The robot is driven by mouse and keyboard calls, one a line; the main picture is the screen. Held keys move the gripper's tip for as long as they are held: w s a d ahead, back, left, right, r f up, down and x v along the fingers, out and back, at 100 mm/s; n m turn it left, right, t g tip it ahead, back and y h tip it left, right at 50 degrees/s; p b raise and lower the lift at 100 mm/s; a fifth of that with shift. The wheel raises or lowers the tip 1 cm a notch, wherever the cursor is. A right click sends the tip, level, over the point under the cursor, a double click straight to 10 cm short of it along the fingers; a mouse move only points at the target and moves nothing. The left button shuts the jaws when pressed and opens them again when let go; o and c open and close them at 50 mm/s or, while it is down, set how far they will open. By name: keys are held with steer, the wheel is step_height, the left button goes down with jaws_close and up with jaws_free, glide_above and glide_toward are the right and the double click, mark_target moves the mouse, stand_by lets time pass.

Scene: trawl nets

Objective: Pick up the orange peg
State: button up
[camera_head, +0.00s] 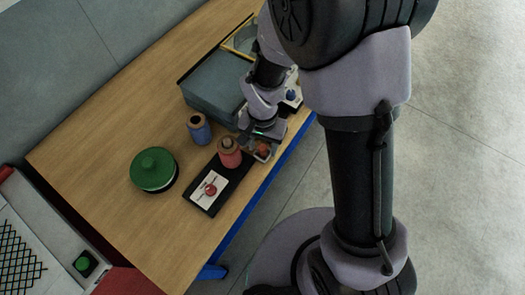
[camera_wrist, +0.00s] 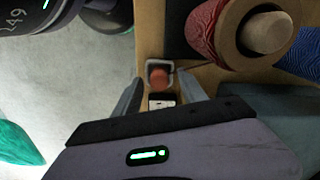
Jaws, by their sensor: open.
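The orange peg (camera_wrist: 159,72) stands in a small pale square-rimmed holder (camera_wrist: 150,63) in the wrist view, seen from above as a rounded top. In the head view the orange peg (camera_head: 263,149) shows near the table's front edge, partly hidden by my gripper. My gripper (camera_wrist: 159,82) is open, with one finger on each side below the peg in the wrist picture. No contact with the peg is visible. A small white block (camera_wrist: 161,101) shows between the fingers, nearer the palm.
A red spool (camera_head: 229,153) stands close beside my gripper, with a blue spool (camera_head: 199,129) behind it. A dark tray (camera_head: 204,205) with a white card, a green lidded round container (camera_head: 152,169) and a grey-blue box (camera_head: 213,88) share the wooden table (camera_head: 95,150).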

mark_target(263, 147)
steer(key=shift+r, duration=0.15)
steer(key=shift+c, duration=1.1)
jaws_close()
steer(key=shift+r, duration=0.25)
step_height(263, 147, up, 4)
steer(key=shift+f+p, duration=0.15)
steer(key=shift+p, duration=0.9)
steer(key=s+d, duration=0.4)
steer(key=d, duration=0.3)
steer(key=s+d+p, duration=0.1)
steer(key=s+d, duration=0.3)
steer(key=d, duration=0.3)
steer(key=shift+r, duration=0.4)
steer(key=shift+w, duration=0.15)
